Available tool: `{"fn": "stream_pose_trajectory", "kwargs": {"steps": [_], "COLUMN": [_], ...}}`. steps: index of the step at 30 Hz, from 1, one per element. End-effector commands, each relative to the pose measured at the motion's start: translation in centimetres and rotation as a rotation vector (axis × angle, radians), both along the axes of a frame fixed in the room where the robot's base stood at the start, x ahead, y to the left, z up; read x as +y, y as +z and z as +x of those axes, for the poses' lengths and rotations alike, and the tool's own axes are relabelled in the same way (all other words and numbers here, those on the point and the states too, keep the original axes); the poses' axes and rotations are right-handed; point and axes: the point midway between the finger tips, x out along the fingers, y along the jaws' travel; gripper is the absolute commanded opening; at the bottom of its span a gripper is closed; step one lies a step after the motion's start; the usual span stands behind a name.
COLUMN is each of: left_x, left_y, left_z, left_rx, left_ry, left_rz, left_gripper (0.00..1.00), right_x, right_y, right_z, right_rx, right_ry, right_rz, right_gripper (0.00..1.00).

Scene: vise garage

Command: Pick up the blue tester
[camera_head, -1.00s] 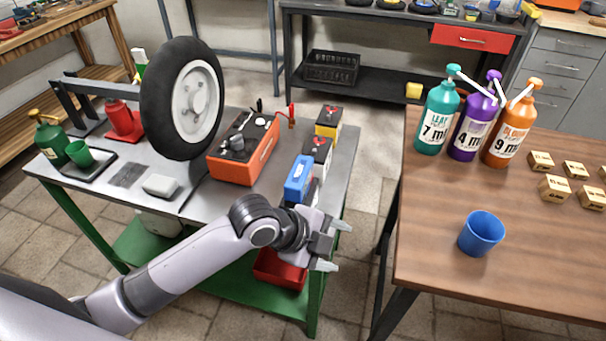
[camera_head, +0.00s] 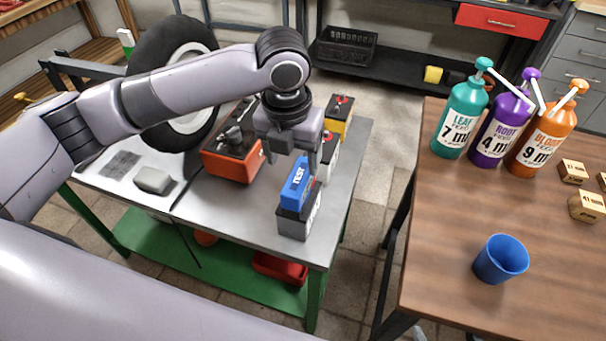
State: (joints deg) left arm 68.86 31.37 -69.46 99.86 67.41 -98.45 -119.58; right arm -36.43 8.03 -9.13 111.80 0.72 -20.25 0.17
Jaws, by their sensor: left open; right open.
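The blue tester (camera_head: 297,183), a small box with white lettering, sits on top of a grey and black battery (camera_head: 300,222) near the front right of the metal workbench (camera_head: 225,205). My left gripper (camera_head: 290,160) is open, points down and is just above and behind the tester, with nothing between its fingers. Its fingertips are close to the tester's far end; I cannot tell whether they touch. My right gripper is not in view.
An orange charger box (camera_head: 232,160) stands left of the tester. A white battery (camera_head: 328,155) and a yellow one (camera_head: 339,118) stand behind it. A wheel (camera_head: 165,60) is at back left. A wooden table (camera_head: 440,225) with bottles and a blue cup (camera_head: 501,259) is right.

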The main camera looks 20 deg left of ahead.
Motion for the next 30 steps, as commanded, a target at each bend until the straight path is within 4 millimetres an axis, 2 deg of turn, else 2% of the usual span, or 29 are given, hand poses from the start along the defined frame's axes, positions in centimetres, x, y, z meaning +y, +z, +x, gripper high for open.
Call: {"fn": "stream_pose_trajectory", "kwargs": {"steps": [6,13,30], "left_x": [-0.4,-0.7,-0.7], "left_y": [-2.7,-5.8,-6.3], "left_z": [0.5,1.1,1.1], "left_rx": [0.003,0.0,-0.001], "left_ry": [0.002,0.002,0.001], "left_rz": [0.001,-0.001,-0.002], "left_gripper": [0.7,0.7,0.7], "right_x": [0.0,0.0,0.0], "right_y": [-0.4,-0.5,-0.2], "right_z": [-0.8,-0.8,-0.7], "right_rx": [0.018,0.019,0.016], "right_ry": [0.0,0.0,0.0], "right_rz": [0.0,0.0,0.0], "right_gripper": [1.0,1.0,1.0]}}
